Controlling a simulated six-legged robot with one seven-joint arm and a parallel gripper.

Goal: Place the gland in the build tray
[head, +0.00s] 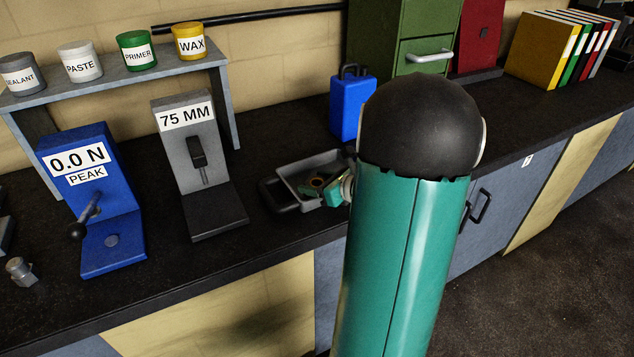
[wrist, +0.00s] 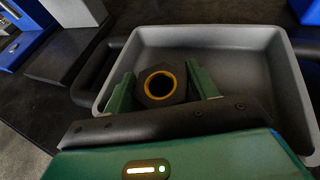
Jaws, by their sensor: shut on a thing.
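The gland (wrist: 160,98) is a dark collar with an orange ring around its open hole. In the wrist view it sits between the two green fingers of my gripper (wrist: 162,86), which is shut on it. The build tray (wrist: 238,62) is a grey, shallow, open box with black handles. The gland and fingertips are over the tray's left part; I cannot tell whether the gland touches its floor. In the head view the tray (head: 293,172) lies on the dark bench, partly hidden by my arm, with my gripper (head: 322,188) over it.
A grey 75 MM stand (head: 190,150) and a blue force gauge (head: 90,190) stand left of the tray. A blue case (head: 345,105) and green drawers (head: 425,40) stand behind. The tray's right part is empty. Pots (head: 136,50) line a raised shelf.

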